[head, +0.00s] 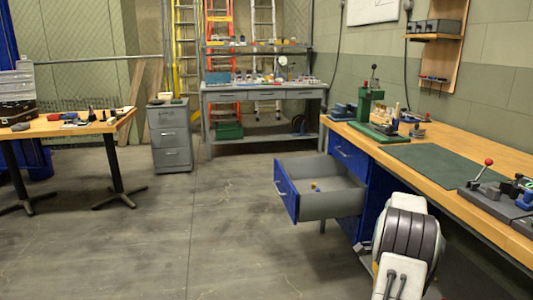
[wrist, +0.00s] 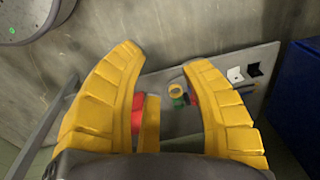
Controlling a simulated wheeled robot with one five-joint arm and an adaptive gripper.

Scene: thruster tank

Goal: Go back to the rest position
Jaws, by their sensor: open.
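My gripper (wrist: 163,58) shows in the wrist view with its two yellow segmented fingers spread apart. No object is clearly held between them; red patches show along their inner sides, and I cannot tell whether these are parts of the fingers. Part of my arm shows at the lower right of the head view, in front of the bench, and my gripper cannot be made out there. Beyond the fingers in the wrist view is a grey surface with a yellow ring (wrist: 176,89), a white piece (wrist: 235,75) and a black piece (wrist: 254,70).
An open blue-fronted drawer (head: 286,190) juts from the right workbench (head: 465,146), with small yellow items inside. A green press (head: 370,108) stands on the bench. A wooden table (head: 65,127), grey cabinet (head: 170,135) and back bench (head: 262,88) surround clear floor (head: 215,235).

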